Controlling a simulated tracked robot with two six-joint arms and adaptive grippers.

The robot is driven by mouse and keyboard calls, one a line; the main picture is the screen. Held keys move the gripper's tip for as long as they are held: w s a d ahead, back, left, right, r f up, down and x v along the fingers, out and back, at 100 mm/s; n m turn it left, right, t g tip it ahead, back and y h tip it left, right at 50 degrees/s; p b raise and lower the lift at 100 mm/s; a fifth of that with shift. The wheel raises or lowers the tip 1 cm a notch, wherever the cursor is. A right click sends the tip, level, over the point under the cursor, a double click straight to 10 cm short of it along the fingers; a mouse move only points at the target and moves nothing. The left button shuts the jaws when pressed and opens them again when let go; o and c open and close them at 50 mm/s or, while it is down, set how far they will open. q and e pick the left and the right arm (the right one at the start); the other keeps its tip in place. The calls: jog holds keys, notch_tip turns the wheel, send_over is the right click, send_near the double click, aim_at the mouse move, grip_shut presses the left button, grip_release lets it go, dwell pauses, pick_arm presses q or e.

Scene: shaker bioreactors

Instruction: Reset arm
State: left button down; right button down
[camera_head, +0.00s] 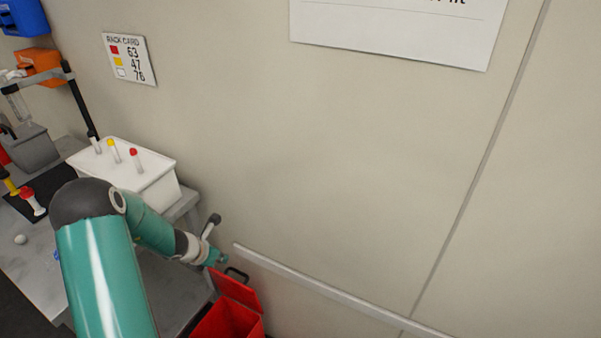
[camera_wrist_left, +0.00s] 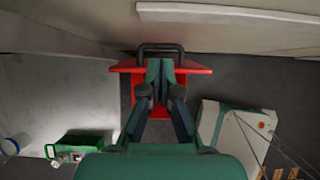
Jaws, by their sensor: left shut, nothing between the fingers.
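My left arm comes in from the lower left in the head view. Its gripper (camera_head: 218,258) is beside the wall, close to the black handle of a red bin (camera_head: 228,322). In the left wrist view the gripper (camera_wrist_left: 160,70) is shut and empty, its teal fingers pointing toward the red bin (camera_wrist_left: 199,68) and its black handle (camera_wrist_left: 160,48). Whether the fingertips touch the bin is unclear. My right gripper is in neither view.
A grey table (camera_head: 38,258) at left bears a white rack (camera_head: 155,190) with red-, yellow- and white-capped tubes. More capped tubes lie on a dark mat (camera_head: 58,180). A pale rail (camera_head: 320,288) runs along the wall. The wall area at right is clear.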

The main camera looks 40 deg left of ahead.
pick_arm(q)
jog(key=s+d+f+m+g+h, duration=0.15)
jog(key=d+f+m, duration=0.25)
jog(key=d+m, duration=0.55)
jog(key=s+d+f+m+g+h, duration=0.1)
jog(key=d+f+m+g, duration=0.35)
jog(key=d, duration=0.85)
jog(key=s+d+m+h, duration=0.1)
jog(key=s+d+m, duration=0.3)
jog(key=d+m, duration=0.5)
jog(key=s+d+f+m+h, duration=0.1)
jog(key=s+d+m, duration=0.2)
jog(key=d+m, duration=0.7)
jog(key=m, duration=0.2)
jog(key=shift+s+d+f+m, duration=0.15)
jog(key=shift+s+m, duration=0.15)
jog(key=shift+s, duration=0.1)
